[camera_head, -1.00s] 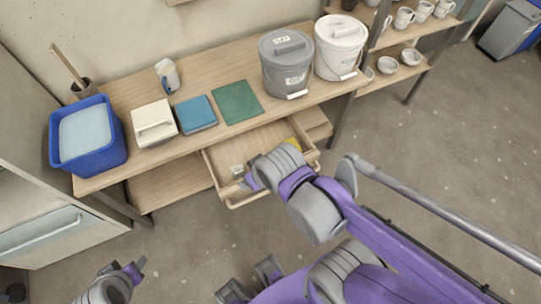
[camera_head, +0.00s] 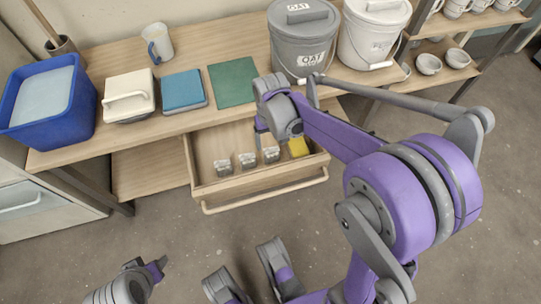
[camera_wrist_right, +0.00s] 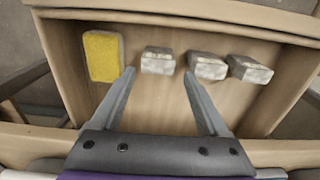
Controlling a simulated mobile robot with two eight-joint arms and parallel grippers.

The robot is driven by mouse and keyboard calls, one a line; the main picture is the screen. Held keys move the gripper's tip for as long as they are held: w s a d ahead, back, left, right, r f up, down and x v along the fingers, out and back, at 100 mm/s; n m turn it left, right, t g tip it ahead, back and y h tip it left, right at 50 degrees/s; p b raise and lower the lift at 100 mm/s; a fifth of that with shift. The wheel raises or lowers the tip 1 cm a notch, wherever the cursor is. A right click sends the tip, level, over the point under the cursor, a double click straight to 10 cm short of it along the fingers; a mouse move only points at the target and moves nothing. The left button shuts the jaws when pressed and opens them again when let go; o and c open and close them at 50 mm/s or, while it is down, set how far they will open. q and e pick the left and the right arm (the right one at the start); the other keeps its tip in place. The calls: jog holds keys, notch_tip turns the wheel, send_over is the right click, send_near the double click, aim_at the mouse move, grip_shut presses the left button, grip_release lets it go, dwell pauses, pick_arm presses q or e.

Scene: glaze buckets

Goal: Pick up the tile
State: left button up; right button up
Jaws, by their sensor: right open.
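Three small grey-white mottled blocks, which look like tiles, lie in a row in the open drawer: one at left (camera_head: 223,166), one in the middle (camera_head: 247,160) and one at right (camera_head: 271,154). My right gripper (camera_wrist_right: 159,74) is open and empty above the drawer. In the right wrist view, the block nearest the yellow sponge (camera_wrist_right: 158,60) shows between its fingertips, apart from both fingers. The other two (camera_wrist_right: 207,66) (camera_wrist_right: 250,69) are right of the fingers. My left gripper (camera_head: 155,268) is low at the left, away from the table; its jaw opening is unclear.
The yellow sponge (camera_head: 299,147) lies in the drawer (camera_head: 207,150) beside the blocks.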

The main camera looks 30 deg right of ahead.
aim_at(271, 150)
jog(key=shift+f, duration=0.9)
notch_tip(271, 150, down, 5)
jog(key=shift+d+f+b, duration=0.15)
jog(key=shift+b, duration=1.1)
grip_shut()
